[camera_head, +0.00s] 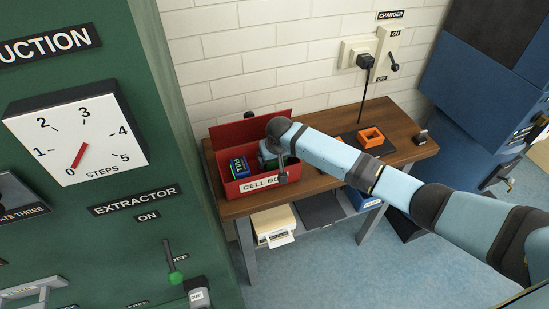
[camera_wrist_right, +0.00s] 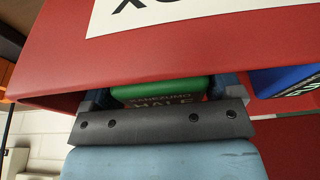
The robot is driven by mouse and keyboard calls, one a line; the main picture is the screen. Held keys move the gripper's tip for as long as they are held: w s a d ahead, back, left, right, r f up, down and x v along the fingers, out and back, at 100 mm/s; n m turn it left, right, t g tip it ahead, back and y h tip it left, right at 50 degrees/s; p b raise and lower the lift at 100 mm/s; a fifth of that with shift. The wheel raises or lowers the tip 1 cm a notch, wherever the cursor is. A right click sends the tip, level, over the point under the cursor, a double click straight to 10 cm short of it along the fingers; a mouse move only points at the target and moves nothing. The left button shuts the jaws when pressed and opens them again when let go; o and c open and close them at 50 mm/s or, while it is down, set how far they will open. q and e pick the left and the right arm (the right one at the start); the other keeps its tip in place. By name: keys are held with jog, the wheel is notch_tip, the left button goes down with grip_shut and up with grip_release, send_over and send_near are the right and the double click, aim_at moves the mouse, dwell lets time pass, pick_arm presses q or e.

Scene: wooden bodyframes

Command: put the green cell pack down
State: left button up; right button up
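The green cell pack (camera_wrist_right: 160,92), with the word HALF on it, shows in the right wrist view between the two fingers of my right gripper (camera_wrist_right: 162,93). The fingers touch both its sides. In the head view my right arm reaches from the right into the open red cell box (camera_head: 233,190), and the gripper (camera_head: 270,160) is down inside it, largely covered by my wrist. I cannot tell whether the pack touches the box floor. A blue cell pack (camera_head: 239,167) stands in the box to the left; its edge also shows in the wrist view (camera_wrist_right: 285,80). My left gripper is not in view.
The box stands on a wooden table (camera_head: 225,207) against a white brick wall. An orange square holder (camera_head: 371,137) on a dark mat lies to the right, under the charger outlet (camera_head: 358,52). A green control panel (camera_head: 125,240) stands close on the left.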

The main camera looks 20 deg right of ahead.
jog(key=shift+r, duration=0.1)
jog(key=v, duration=1.2)
jog(key=shift+b, duration=0.45)
jog(key=shift+w, duration=0.1)
